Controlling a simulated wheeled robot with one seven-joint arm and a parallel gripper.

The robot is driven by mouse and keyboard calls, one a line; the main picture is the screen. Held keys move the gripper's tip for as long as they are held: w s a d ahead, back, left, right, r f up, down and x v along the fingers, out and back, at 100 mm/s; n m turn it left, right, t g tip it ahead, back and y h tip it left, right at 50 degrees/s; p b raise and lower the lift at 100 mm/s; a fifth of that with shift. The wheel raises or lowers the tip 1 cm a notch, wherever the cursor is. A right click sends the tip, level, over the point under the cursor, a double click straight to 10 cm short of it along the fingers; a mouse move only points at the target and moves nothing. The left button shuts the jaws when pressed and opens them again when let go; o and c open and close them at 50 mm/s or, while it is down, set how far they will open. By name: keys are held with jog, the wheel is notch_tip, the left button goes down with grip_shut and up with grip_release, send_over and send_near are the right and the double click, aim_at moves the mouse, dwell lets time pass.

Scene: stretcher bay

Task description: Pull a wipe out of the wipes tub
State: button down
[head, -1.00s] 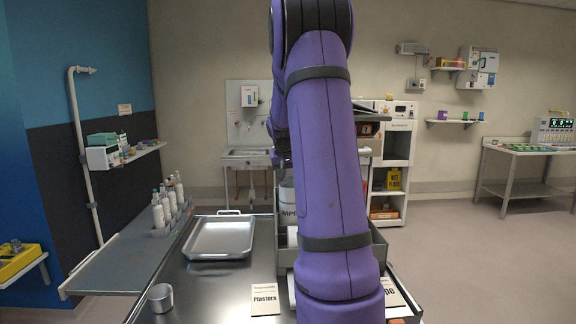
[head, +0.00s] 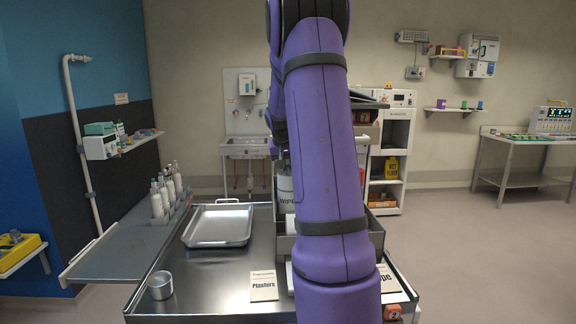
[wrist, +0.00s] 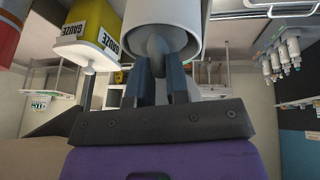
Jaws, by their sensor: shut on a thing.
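The wipes tub (head: 285,187) is a pale cylinder with dark lettering, standing at the back of the trolley and partly hidden by my arm in the head view. In the wrist view the white tub (wrist: 188,12) fills the top middle, its round end facing the camera. My gripper (wrist: 160,80) has its two dark fingers close together at the tub's opening, shut on a grey-white wipe (wrist: 157,46). The wipe's far end is inside the tub's shaded opening. In the head view my gripper is hidden behind my arm.
A metal tray (head: 218,226), a metal cup (head: 160,286) and a Plasters card (head: 264,287) lie on the trolley. Several white bottles (head: 167,195) stand at left. A yellow gauze box (wrist: 90,35) is beside the tub in the wrist view.

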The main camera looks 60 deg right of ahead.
jog(key=shift+r, duration=2.5)
jog(key=shift+s+a+r, duration=0.35)
jog(key=shift+s+a, duration=0.2)
jog(key=shift+s, duration=0.1)
jog(key=shift+s+a+r, duration=0.3)
jog(key=shift+s+a, duration=0.2)
jog(key=shift+s, duration=0.15)
jog(key=shift+s+a+r, duration=0.35)
jog(key=shift+s+a, duration=0.2)
jog(key=shift+s, duration=0.1)
